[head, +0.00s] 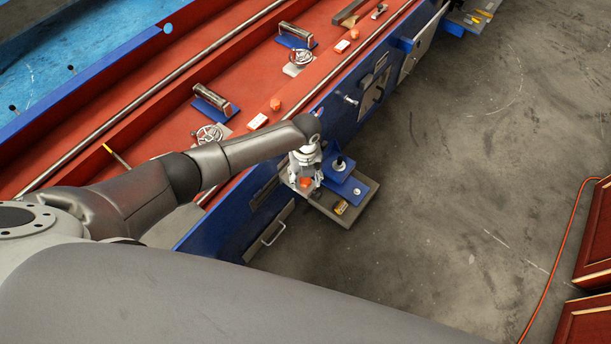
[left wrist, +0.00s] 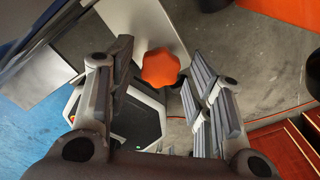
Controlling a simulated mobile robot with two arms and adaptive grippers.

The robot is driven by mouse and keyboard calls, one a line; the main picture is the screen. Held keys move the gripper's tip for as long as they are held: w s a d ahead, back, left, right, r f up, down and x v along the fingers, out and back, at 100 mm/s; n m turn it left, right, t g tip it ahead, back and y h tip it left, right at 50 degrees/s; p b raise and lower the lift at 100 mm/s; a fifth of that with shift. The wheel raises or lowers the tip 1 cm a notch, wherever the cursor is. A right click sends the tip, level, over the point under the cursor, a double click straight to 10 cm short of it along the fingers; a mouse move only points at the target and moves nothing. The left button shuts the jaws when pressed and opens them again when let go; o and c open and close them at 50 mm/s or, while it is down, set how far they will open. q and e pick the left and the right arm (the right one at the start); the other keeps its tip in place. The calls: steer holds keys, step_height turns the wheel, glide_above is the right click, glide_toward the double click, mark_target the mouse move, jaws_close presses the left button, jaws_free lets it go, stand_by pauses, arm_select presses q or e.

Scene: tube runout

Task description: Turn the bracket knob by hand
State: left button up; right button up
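The orange lobed bracket knob (head: 306,183) shows at the low front of my left gripper (head: 305,165), over a grey plate (head: 348,210) that juts from the side of the blue machine. In the left wrist view the knob (left wrist: 161,67) lies between the two dark ribbed fingers of my left gripper (left wrist: 160,75). A gap shows on both sides of it, so the fingers are open and not seen touching it. The knob's stem and mount are hidden. My right gripper is not in view.
A blue bracket (head: 340,178) stands on the plate close beside my left gripper. The long red and blue machine (head: 270,60) carries handwheels and rails. The grey floor (head: 470,150) is open to the right, with an orange cable (head: 556,262) and red cabinets (head: 595,250) beyond.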

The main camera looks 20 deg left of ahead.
arm_select(q)
steer(key=shift+r+p, duration=0.95)
steer(key=shift+r, duration=0.15)
